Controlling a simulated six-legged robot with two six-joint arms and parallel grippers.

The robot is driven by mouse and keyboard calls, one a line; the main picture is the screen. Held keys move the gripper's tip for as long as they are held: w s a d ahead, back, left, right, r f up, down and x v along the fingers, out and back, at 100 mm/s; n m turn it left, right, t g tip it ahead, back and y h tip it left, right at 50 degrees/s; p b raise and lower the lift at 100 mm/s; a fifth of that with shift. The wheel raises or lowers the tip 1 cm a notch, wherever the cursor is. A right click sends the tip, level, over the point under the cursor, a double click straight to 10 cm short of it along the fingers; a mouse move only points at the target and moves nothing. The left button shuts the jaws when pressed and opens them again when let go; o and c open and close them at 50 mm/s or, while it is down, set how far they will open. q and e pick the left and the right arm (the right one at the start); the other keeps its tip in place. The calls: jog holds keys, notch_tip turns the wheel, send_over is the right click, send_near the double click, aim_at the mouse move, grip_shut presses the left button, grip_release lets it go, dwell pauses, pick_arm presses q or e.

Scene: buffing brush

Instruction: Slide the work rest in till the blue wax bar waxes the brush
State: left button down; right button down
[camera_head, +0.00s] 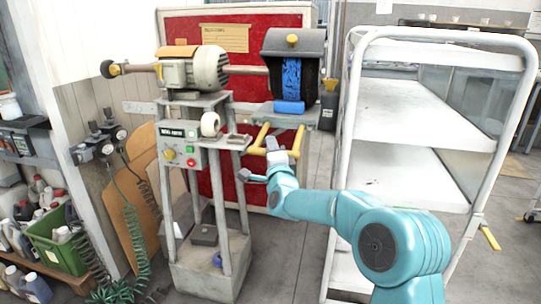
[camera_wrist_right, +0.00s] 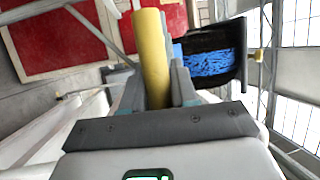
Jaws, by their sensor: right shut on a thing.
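The buffing brush (camera_head: 291,76) has blue bristles under a dark hood (camera_head: 296,41) on the right of the machine. The blue wax bar (camera_head: 289,107) lies on the grey work rest (camera_head: 262,112), just below and in front of the brush. I cannot tell if they touch. A yellow handle (camera_head: 262,137) sticks out from the work rest. My right gripper (camera_head: 277,151) is shut on the handle. In the right wrist view the yellow handle (camera_wrist_right: 151,60) stands between the fingers, with the blue brush (camera_wrist_right: 208,62) behind. My left gripper is not in view.
A grey stand (camera_head: 240,225) with a control box (camera_head: 180,145) carries the motor (camera_head: 195,68). A white shelf trolley (camera_head: 410,110) stands close on the right of my arm. A red panel (camera_head: 250,185) is behind. Bottles and a green crate (camera_head: 60,252) are at left.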

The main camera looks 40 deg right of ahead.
jog(key=shift+w+d, duration=0.15)
jog(key=shift+d, duration=0.05)
jog(key=c, duration=1)
grip_release()
jog(key=shift+a, duration=0.1)
jog(key=b+v, duration=0.2)
jog(key=v, duration=1.4)
jog(key=shift+s+f, duration=0.1)
jog(key=shift+s, duration=0.1)
